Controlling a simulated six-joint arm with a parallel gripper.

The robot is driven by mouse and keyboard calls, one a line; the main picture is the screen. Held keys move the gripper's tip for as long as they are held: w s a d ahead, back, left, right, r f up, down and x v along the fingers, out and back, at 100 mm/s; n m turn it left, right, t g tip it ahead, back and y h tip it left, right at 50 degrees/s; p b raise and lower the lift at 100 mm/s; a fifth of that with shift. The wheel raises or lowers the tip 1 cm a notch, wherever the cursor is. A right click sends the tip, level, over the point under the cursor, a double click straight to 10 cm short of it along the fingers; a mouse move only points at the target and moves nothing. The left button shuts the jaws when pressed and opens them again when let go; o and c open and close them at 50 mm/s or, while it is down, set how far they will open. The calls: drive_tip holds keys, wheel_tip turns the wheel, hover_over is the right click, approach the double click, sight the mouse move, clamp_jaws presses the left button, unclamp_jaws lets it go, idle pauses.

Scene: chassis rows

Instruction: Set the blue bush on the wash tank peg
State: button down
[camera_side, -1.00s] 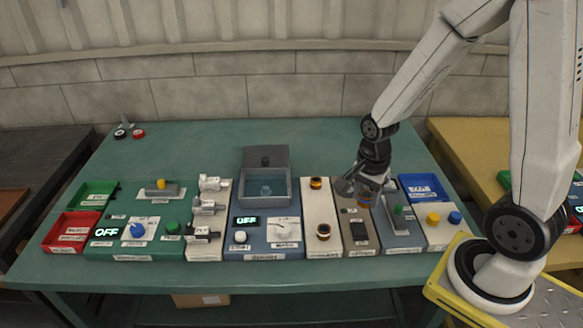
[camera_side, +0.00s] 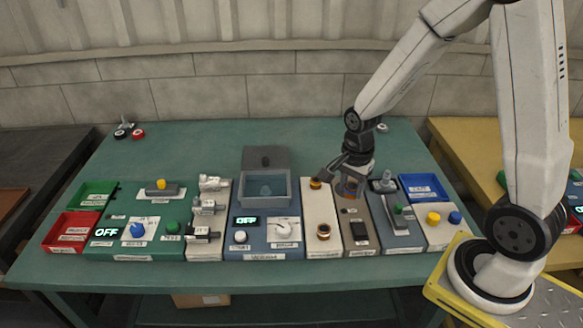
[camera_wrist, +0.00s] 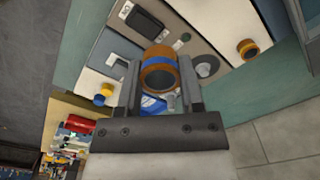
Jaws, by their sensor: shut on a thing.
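My gripper (camera_side: 350,187) is shut on the blue bush, an orange-brown ring with a blue band; it shows between the fingers in the wrist view (camera_wrist: 158,72). In the side view the bush (camera_side: 348,188) is partly hidden by the fingers, above the back part of the brown-grey panel. The wash tank (camera_side: 288,188) is a grey, water-filled box left of my gripper, with its lid (camera_side: 265,158) raised at the back. A dim upright shape in the water (camera_side: 265,190) may be the peg; I cannot tell clearly.
Right of the gripper, a grey panel has a raised grey knob (camera_side: 385,183). A blue tray (camera_side: 424,186) lies farther right. The green table behind the panels is mostly clear.

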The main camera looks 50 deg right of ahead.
drive_tip(key=w+f, duration=0.1)
drive_tip(key=w, duration=1.3)
hover_over(265, 187)
drive_tip(key=shift+f, duration=1.55)
drive_tip(key=shift+s+f, duration=0.1)
drive_tip(key=shift+f, duration=0.15)
drive_tip(key=shift+f, duration=3.75)
drive_tip(key=shift+c, duration=0.7)
unclamp_jaws()
